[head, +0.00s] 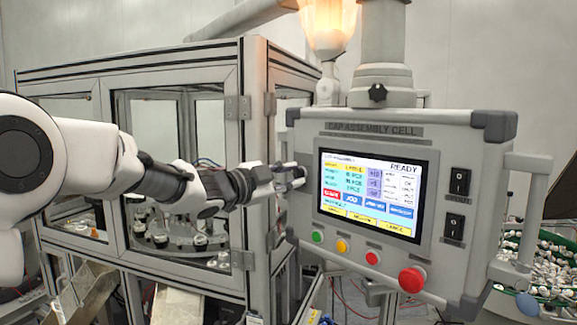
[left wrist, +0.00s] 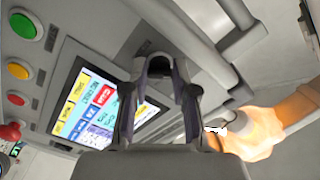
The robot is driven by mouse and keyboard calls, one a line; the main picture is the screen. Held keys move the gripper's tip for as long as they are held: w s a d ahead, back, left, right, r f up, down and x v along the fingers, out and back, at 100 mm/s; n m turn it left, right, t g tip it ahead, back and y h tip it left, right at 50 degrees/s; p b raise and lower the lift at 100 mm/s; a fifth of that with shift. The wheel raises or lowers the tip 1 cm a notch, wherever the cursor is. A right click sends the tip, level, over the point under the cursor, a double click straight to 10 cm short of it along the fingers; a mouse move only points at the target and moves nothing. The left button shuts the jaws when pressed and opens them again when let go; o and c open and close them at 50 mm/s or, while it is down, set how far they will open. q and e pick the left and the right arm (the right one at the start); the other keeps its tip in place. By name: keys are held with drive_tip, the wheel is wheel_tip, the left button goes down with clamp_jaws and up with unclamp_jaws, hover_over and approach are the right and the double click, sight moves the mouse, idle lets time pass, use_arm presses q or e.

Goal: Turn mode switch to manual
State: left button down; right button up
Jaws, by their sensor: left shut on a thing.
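The control panel (head: 330,250) of the cap assembly cell faces me at the right in the head view. My left gripper (head: 292,178) is at the panel's left edge, left of the lit screen (head: 372,192). In the left wrist view, the fingers of my left gripper (left wrist: 174,78) close on a small dark part by the panel frame. It looks like the mode switch, mostly hidden by the fingers, so its setting cannot be read. The screen also shows in the left wrist view (left wrist: 88,105). My right gripper is not in view.
Below the screen are a green button (head: 317,237), a yellow button (head: 342,246) and a large red button (head: 412,279). Two black rocker switches (head: 459,182) are at the right. The framed machine cabinet (head: 244,130) stands behind my left arm. An orange lamp (head: 328,28) glows above.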

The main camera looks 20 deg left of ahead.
use_arm(q)
drive_tip(key=shift+r+n+p, duration=0.3)
drive_tip(key=shift+n+p, duration=0.05)
drive_tip(key=shift+n, duration=0.25)
drive_tip(key=shift+f, duration=0.1)
drive_tip(key=c, duration=0.9)
unclamp_jaws()
drive_tip(key=shift+w+d+f, duration=0.1)
drive_tip(key=shift+w+f, duration=0.05)
